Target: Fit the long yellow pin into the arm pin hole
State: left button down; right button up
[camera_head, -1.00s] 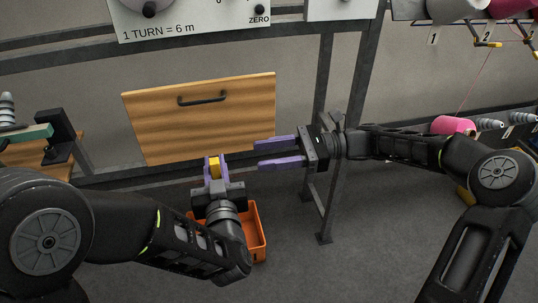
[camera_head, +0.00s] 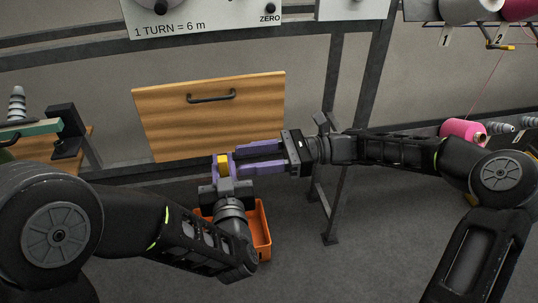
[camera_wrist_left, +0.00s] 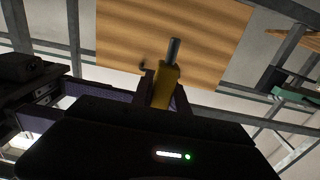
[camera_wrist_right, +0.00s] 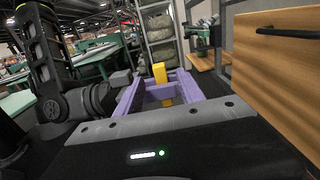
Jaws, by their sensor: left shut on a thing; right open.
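The long yellow pin (camera_head: 223,164) is upright in my left gripper (camera_head: 223,159), in front of the wooden drawer front. In the left wrist view the yellow pin (camera_wrist_left: 165,88) has a grey metal end sticking out of it. My left gripper is shut on it. My right gripper (camera_head: 238,160) is open, its purple fingers reaching left up to the pin. In the right wrist view the pin (camera_wrist_right: 160,74) stands between or just beyond the right fingers; contact cannot be told. The arm pin hole cannot be made out.
The wooden drawer front (camera_head: 210,120) with a black handle is just behind the grippers. An orange bin (camera_head: 262,232) is on the floor below my left gripper. Grey frame posts (camera_head: 333,185) stand behind the right arm. A pink yarn cone (camera_head: 463,131) is at the right.

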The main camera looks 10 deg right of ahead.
aim_at(223, 162)
jog(key=a, duration=0.6)
jog(key=shift+c, duration=0.2)
grip_shut()
pick_arm(q)
jog(key=c, duration=1.2)
grip_release()
jog(key=shift+s+d, duration=0.15)
jog(key=shift+s, duration=0.5)
jog(key=s, duration=0.6)
